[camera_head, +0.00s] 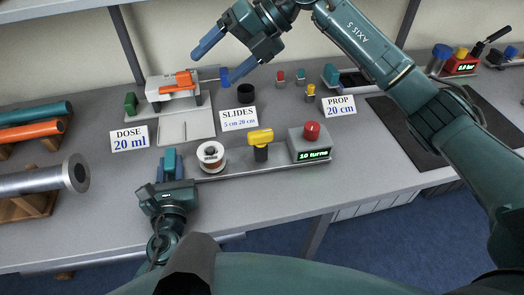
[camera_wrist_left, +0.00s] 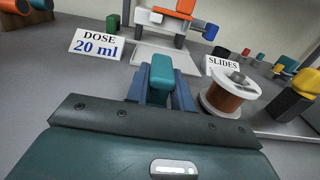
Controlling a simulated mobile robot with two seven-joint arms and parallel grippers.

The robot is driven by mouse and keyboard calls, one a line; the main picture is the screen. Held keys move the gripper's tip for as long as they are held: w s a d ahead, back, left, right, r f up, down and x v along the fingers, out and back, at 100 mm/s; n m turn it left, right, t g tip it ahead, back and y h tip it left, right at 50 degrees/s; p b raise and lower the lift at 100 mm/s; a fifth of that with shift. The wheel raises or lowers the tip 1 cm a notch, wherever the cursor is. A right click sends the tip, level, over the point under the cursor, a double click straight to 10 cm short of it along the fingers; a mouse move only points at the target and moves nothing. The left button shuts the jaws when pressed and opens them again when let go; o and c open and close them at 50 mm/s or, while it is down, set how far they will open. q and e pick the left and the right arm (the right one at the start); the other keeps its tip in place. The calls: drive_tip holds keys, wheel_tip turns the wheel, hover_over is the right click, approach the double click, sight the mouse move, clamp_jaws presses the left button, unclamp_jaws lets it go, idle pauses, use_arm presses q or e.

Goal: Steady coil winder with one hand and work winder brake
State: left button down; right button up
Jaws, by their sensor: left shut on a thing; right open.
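The coil winder is a long low base (camera_head: 263,166) on the grey table. It carries a copper-wound spool (camera_head: 211,157), a yellow-topped knob (camera_head: 260,138) on a black post, and a grey box with a red button (camera_head: 312,131) reading "10 turns". I cannot tell for sure which part is the brake. My left gripper (camera_head: 172,164) is shut on a teal block (camera_wrist_left: 161,72) at the left of the spool. The spool (camera_wrist_left: 231,93) stands right beside it in the left wrist view. My right gripper (camera_head: 220,60) is open in the air above the back of the table, clear of the winder.
A syringe stand with an orange barrel (camera_head: 178,81) is behind; its blue end is near my right fingertips. Signs "DOSE 20 ml" (camera_head: 129,139), "SLIDES" (camera_head: 238,119) and "PROP" (camera_head: 339,107) stand around. Pipes on wooden racks lie left. The table in front of the winder is clear.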

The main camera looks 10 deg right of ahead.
drive_tip(key=s+d+f+g+h, duration=0.1)
drive_tip(key=s+f+h, duration=0.2)
drive_tip(key=h, duration=0.2)
drive_tip(key=m+h, duration=0.2)
drive_tip(key=h, duration=0.3)
approach(261, 132)
wheel_tip(261, 132, down, 10)
drive_tip(key=shift+s+a+r, duration=0.1)
drive_tip(key=shift+a+r, duration=0.05)
drive_tip(key=shift+c, duration=0.2)
